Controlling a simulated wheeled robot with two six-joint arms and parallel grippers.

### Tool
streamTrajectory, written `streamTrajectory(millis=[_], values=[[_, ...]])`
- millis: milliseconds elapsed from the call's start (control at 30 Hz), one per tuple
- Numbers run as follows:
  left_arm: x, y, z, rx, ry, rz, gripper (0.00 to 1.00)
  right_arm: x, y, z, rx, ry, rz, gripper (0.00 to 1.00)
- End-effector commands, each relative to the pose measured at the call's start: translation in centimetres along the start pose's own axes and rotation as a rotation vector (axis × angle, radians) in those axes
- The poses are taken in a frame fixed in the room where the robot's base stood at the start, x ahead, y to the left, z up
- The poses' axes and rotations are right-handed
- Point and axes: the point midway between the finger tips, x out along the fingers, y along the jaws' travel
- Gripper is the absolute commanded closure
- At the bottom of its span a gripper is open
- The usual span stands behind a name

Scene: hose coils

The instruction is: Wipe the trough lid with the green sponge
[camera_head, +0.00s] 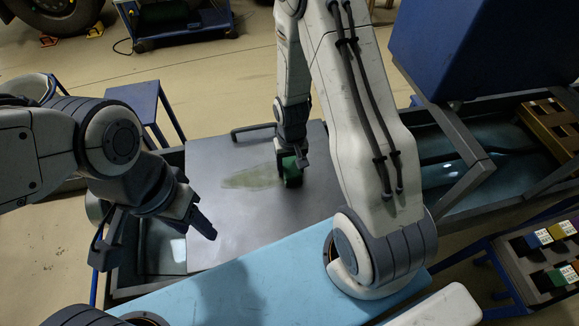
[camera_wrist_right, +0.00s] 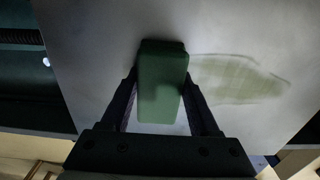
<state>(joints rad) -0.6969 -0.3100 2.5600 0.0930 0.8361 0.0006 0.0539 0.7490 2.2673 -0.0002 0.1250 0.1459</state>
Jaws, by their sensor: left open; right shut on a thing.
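The trough lid (camera_head: 225,216) is a flat grey plate lying over the trough in the middle of the head view. A dull green smear (camera_head: 250,178) marks its surface. My right gripper (camera_head: 291,160) is shut on the green sponge (camera_head: 291,174), at the right end of the smear. In the right wrist view the sponge (camera_wrist_right: 161,85) sits between both fingers, and the smear (camera_wrist_right: 237,80) lies just right of it. The sponge is at or very near the lid; contact is not clear. My left gripper (camera_head: 155,240) is open and empty, left of the lid's front part.
A dark handle (camera_head: 252,128) stands at the lid's back edge. The trough with water (camera_head: 470,172) extends right, with a large blue box (camera_head: 490,45) above it. A blue stool (camera_head: 137,97) stands behind left. A rack of coloured blocks (camera_head: 545,245) is at right.

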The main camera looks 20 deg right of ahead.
Motion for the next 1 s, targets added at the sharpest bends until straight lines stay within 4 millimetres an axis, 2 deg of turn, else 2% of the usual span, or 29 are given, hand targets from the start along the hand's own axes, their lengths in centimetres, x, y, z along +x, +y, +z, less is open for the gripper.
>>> streamTrajectory(millis=[233, 700, 1000], values=[[0.0, 0.0, 0.0, 0.0, 0.0, 0.0, 0.5, 0.0, 0.3, 0.0, 0.002, 0.0, 0.0, 0.83], [-0.1, 0.0, 0.0, 0.0, 0.0, 0.0, 0.5, 0.0, 4.5, 0.0, 0.004, -0.001, 0.0, 0.83], [-0.1, 0.0, 0.0, 0.0, 0.0, 0.0, 0.5, 0.1, 5.2, 0.0, 0.0, -0.001, 0.0, 0.83]])
